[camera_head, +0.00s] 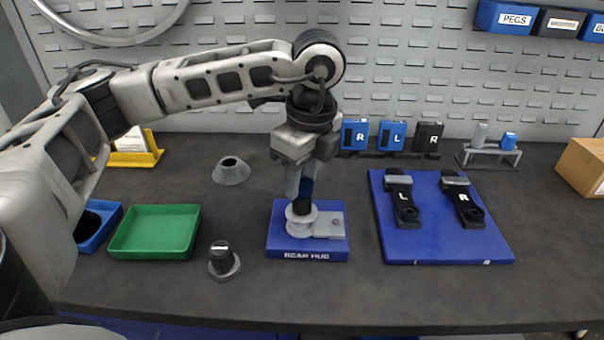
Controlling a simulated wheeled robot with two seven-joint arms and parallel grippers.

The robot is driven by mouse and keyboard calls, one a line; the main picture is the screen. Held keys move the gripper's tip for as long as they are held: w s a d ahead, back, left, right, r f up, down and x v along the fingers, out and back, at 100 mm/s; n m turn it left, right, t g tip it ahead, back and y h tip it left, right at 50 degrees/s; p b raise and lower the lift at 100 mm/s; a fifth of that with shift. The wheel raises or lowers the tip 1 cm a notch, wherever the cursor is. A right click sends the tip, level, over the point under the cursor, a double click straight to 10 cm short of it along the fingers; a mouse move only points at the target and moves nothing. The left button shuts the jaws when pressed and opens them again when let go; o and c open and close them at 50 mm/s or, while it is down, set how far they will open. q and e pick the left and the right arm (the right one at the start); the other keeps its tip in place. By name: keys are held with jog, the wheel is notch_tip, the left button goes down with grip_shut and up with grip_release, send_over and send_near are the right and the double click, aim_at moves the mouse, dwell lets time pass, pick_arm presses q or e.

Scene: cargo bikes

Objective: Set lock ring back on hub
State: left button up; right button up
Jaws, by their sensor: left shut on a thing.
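The hub (300,223) is a light grey round part with a flat plate to its right, on a blue base (307,254) marked REAR HUB. My left gripper (303,200) points straight down over the hub. It is shut on a small dark round piece (302,208), which looks like the lock ring. The piece is at the hub's top; I cannot tell whether it is seated or just above. A blue patch shows between the fingers, and the fingers partly hide the piece. My right gripper is not in view.
A green tray (153,251), a black knob-like part (223,258) and a grey cone (231,171) stand to the left. A blue board (440,247) with black pedals or levers marked L and R lies to the right. Blue and black blocks (355,134) stand behind. The front of the bench is clear.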

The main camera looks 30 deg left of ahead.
pick_arm(q)
jog(key=shift+f+b, duration=0.3)
jog(key=shift+f, duration=0.1)
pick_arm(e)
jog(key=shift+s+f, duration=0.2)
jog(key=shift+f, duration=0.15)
pick_arm(q)
jog(key=o, duration=1)
jog(key=shift+o, duration=0.2)
notch_tip(320, 180, up, 16)
jog(key=d+p, duration=0.2)
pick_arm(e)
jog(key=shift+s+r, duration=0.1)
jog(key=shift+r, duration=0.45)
pick_arm(q)
jog(key=shift+f, duration=0.1)
